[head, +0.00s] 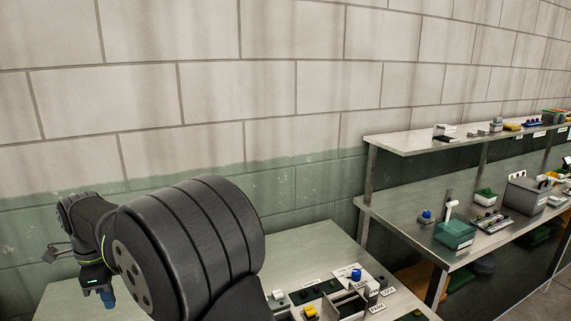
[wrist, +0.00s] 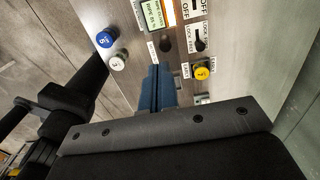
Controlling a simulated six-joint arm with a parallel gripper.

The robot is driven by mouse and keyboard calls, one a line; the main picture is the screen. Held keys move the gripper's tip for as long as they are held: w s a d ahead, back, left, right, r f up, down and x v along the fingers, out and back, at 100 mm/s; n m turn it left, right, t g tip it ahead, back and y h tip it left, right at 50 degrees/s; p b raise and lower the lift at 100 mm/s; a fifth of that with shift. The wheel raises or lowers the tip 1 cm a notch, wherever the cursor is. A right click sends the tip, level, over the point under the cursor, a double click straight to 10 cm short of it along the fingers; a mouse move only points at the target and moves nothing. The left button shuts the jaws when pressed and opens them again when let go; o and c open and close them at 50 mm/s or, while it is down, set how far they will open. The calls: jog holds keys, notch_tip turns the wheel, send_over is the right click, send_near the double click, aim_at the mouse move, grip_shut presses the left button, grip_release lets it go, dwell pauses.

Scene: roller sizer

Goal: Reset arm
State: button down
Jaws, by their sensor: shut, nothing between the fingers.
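My gripper (head: 107,300) hangs at the lower left in the head view, with my dark arm links beside it. Its blue fingers also show in the wrist view (wrist: 157,88), closed together with nothing between them. In the wrist view the fingers lie in front of a metal control panel. A blue knob (wrist: 105,40) and a white knob (wrist: 117,62) are left of the fingers. A yellow knob (wrist: 202,72) and a black lever knob (wrist: 200,45) are to the right. How far the fingers stand from the panel is unclear.
In the head view, a metal bench (head: 310,250) carries a machine with a blue knob (head: 356,275) and a yellow knob (head: 310,312). A two-level shelf bench (head: 400,225) at right holds a green box (head: 454,234), a grey bin (head: 525,197) and several small items. A block wall stands behind.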

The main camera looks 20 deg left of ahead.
notch_tip(320, 180, down, 6)
jog(key=shift+r, duration=0.1)
